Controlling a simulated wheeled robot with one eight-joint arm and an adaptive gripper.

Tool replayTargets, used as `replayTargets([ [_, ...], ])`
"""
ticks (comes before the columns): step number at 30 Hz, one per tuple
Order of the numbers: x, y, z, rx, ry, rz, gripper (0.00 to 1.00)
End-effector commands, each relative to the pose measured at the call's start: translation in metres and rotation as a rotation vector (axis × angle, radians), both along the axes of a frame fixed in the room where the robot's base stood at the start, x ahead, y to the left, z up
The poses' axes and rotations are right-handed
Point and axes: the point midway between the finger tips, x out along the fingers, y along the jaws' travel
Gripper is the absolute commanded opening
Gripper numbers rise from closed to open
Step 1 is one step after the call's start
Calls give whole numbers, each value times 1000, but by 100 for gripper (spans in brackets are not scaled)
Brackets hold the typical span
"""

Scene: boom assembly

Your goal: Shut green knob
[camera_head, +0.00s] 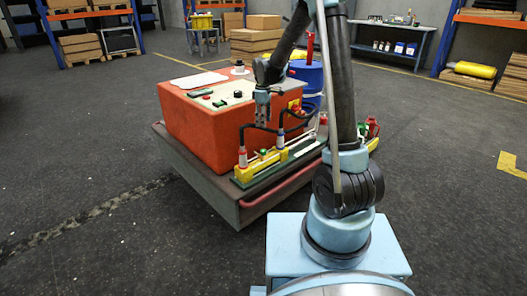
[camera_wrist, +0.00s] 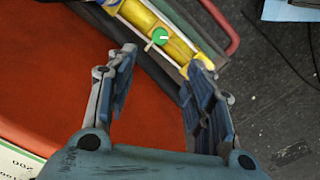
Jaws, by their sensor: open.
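The green knob (camera_wrist: 160,36) is a small round knob with a white mark, on a yellow block (camera_wrist: 147,17). It lies just beyond and between my fingertips in the wrist view. My gripper (camera_wrist: 160,58) is open and empty, with a finger on each side of the knob's line. In the head view my gripper (camera_head: 262,104) hangs pointing down by the orange box, above the yellow block.
The orange box (camera_head: 190,125) with a control panel on top stands on a dark cart (camera_head: 195,182) with a red rail (camera_head: 283,188). A blue drum (camera_head: 307,75) stands behind. The floor at left is clear.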

Motion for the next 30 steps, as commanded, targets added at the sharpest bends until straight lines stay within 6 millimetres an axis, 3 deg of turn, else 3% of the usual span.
replayTargets([
  [5,1,0,-11,0,-1,11,48],
  [30,3,-1,-139,0,-1,8,48],
])
